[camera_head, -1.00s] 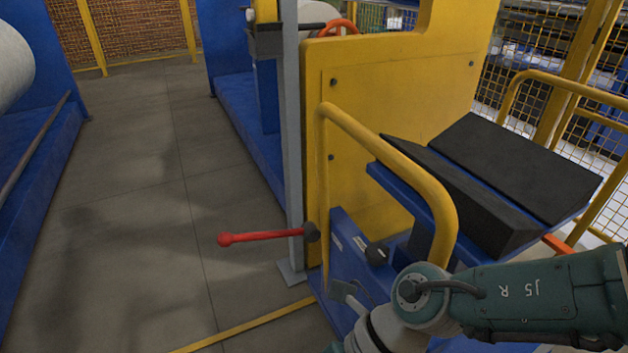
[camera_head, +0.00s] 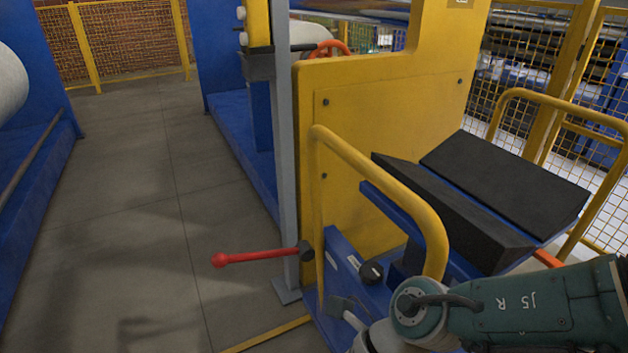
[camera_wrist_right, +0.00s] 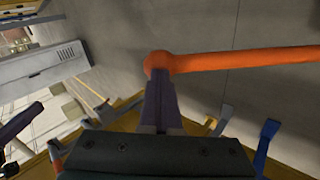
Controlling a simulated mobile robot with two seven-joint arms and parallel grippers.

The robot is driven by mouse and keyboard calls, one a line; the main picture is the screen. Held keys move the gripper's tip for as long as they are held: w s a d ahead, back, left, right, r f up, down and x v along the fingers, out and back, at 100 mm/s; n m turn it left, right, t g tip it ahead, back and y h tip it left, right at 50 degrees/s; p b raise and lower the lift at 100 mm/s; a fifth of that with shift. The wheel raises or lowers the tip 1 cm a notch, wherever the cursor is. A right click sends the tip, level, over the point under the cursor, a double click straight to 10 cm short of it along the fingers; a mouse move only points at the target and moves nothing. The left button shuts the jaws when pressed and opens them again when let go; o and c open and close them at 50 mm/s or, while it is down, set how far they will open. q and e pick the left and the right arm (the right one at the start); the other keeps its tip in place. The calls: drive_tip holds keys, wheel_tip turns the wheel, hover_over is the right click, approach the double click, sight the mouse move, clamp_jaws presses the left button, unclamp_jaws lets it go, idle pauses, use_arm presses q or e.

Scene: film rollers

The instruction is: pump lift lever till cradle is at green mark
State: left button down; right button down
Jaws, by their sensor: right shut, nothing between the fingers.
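The cradle, two black pads (camera_head: 505,185) in a shallow V on a blue support, stands at the right in the head view. A red lever (camera_head: 262,256) with a ball end sticks out left from a dark hub beside the grey post. An orange bar (camera_head: 548,258) shows partly below the cradle, behind my right arm. In the right wrist view my right gripper (camera_wrist_right: 162,92) is shut and empty, its tips close to the ball end of an orange lever (camera_wrist_right: 245,60); contact is unclear. The head view hides this gripper. I see no green mark. My left gripper is out of view.
A yellow panel (camera_head: 380,130) and a curved yellow handle (camera_head: 385,180) stand close to my right arm. A grey post (camera_head: 286,180) rises at the panel's left edge. Blue machine frames flank a clear grey floor (camera_head: 130,210) at left. Yellow mesh fencing stands behind.

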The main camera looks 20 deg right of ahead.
drive_tip(key=b+x, duration=0.2)
drive_tip(key=x, duration=0.1)
drive_tip(key=b+x, duration=0.2)
drive_tip(key=x, duration=0.1)
drive_tip(key=shift+d+f, duration=0.25)
drive_tip(key=shift+a+f+b, duration=0.15)
drive_tip(key=shift+a+b, duration=0.05)
drive_tip(key=shift+b, duration=0.15)
wheel_tip(320, 180, down, 6)
drive_tip(key=a+b, duration=0.3)
drive_tip(key=b, duration=0.2)
drive_tip(key=shift+b, duration=0.3)
drive_tip(key=shift+s, duration=0.1)
